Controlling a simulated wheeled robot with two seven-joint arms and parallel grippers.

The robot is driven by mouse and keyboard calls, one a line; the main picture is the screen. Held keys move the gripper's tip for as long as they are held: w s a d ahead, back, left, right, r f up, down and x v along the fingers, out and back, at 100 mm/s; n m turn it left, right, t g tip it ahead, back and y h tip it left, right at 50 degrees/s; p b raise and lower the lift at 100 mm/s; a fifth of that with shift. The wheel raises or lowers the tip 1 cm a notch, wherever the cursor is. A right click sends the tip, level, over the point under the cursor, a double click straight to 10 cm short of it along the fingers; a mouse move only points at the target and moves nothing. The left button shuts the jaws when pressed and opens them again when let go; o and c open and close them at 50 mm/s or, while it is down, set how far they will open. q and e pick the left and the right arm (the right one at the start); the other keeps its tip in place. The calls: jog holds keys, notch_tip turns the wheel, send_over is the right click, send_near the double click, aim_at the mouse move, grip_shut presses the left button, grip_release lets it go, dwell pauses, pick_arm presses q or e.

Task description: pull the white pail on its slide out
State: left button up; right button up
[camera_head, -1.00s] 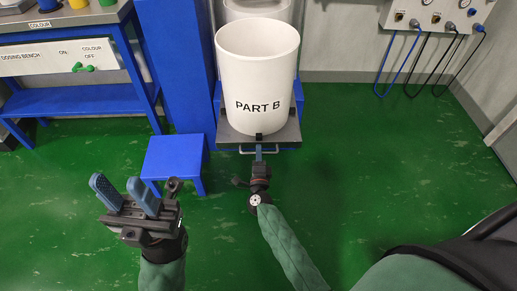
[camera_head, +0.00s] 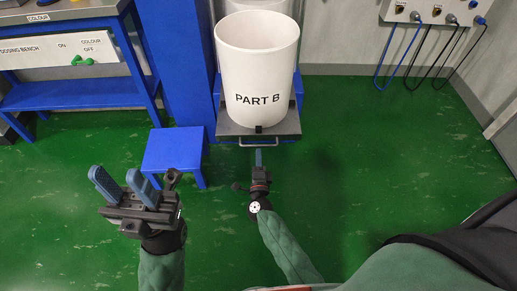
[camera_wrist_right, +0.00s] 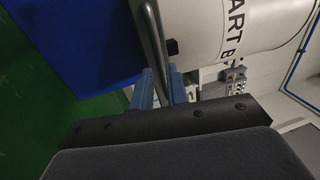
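The white pail (camera_head: 257,65), marked PART B, stands upright on a grey slide plate (camera_head: 236,130). The plate has a thin bar handle (camera_head: 246,145) on its front edge. In the right wrist view, the pail's side (camera_wrist_right: 225,25) and the bar handle (camera_wrist_right: 153,35) show close beyond the fingers. My right gripper (camera_head: 258,157) is just in front of the handle. My left gripper (camera_head: 124,186) is open and empty at the lower left.
A blue stool (camera_head: 172,150) stands left of the slide, beside a blue column (camera_head: 176,60). A dosing bench (camera_head: 75,95) is at the far left. A wall panel with hanging cables (camera_head: 435,14) is at the upper right. The green floor right of the pail is clear.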

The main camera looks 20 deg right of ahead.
jog(key=shift+v, duration=1.65)
